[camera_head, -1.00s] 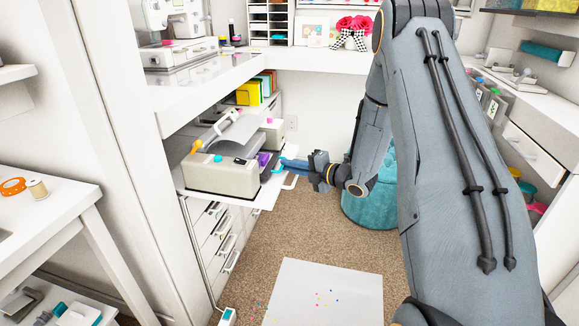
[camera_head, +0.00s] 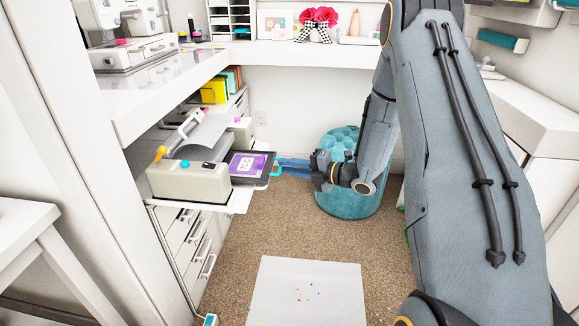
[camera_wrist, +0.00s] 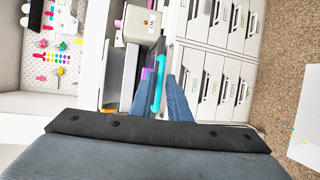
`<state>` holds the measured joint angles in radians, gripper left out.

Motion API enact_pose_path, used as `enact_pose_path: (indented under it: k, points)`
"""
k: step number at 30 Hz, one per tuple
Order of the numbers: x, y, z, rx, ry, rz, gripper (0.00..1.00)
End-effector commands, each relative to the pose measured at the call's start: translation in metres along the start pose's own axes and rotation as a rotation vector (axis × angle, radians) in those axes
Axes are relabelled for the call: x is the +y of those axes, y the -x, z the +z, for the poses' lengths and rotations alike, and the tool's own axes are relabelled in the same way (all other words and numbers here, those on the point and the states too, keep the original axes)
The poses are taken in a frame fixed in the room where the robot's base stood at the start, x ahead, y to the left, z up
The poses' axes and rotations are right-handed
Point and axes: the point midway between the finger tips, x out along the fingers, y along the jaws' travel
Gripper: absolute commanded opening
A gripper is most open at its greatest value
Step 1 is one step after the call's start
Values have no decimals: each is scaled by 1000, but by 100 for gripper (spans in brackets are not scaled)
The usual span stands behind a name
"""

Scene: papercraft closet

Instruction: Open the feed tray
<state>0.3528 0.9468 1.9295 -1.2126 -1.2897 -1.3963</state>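The feed tray (camera_head: 243,164) is a dark flat tray with a purple-and-white face. It sticks out from the right side of the cream machine (camera_head: 187,184) and has a cyan handle (camera_head: 277,170) at its outer end. My gripper (camera_head: 284,167) reaches in from the right, its blue fingers at the handle. In the wrist view, the cyan handle (camera_wrist: 158,90) lies between the two fingers of my gripper (camera_wrist: 160,84), which appear shut on it. The exact contact is partly hidden.
The machine stands on a white pull-out shelf (camera_head: 238,202) above white drawers (camera_head: 202,242). A teal pouf (camera_head: 338,196) stands behind my gripper. A white countertop (camera_head: 170,95) overhangs the machine.

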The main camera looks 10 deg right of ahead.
Motion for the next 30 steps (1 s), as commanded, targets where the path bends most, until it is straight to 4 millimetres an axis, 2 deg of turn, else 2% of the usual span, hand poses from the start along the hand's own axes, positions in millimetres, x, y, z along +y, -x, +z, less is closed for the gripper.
enact_pose_path:
  k: [10,21,25,30]
  points:
    - [-1,8,0,-1,-2,-1,16]
    - [0,63,1,-2,-2,-1,16]
    - [0,74,1,-1,0,0,16]
    - [0,78,1,1,0,-1,16]
